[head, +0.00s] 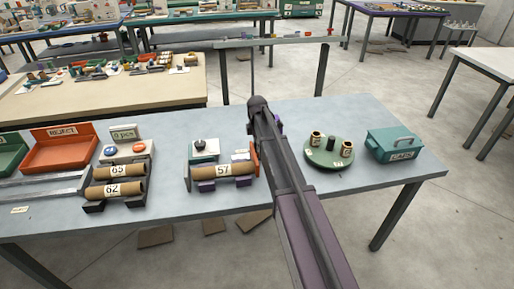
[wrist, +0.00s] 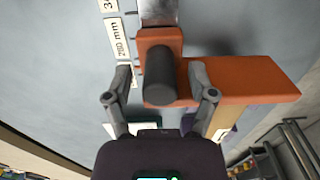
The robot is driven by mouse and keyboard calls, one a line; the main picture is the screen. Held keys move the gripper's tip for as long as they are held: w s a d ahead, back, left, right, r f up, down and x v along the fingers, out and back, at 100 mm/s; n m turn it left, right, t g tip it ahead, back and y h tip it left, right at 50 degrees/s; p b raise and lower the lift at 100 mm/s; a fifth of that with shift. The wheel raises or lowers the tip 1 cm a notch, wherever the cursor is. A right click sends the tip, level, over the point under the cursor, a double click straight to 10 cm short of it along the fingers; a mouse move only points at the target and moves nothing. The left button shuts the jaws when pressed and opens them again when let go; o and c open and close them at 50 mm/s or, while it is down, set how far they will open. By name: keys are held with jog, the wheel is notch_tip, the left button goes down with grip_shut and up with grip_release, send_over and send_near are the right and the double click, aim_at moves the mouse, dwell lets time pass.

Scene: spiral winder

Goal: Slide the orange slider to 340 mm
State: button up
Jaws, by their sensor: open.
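The orange slider (wrist: 245,82) fills the middle and right of the wrist view, with an upright dark knob (wrist: 160,75) on its block. My gripper (wrist: 160,73) is open, with one finger on each side of the knob and a visible gap on both sides. A white scale (wrist: 122,40) runs beside a metal rail (wrist: 158,10); a "280 mm" label shows left of the slider, and a label starting "34" shows further up, partly cut off. In the head view a piece of the orange slider (head: 254,157) shows left of my arm, which hides my fingers and the knob.
A winder with a tube marked 57 (head: 223,170) sits left of the slider. Further left are more tubes (head: 118,171), a button box (head: 124,150) and an orange reject tray (head: 60,147). A green turntable (head: 329,160) and a teal case (head: 394,145) stand right of my arm.

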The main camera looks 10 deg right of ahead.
dwell(0.3)
grip_shut()
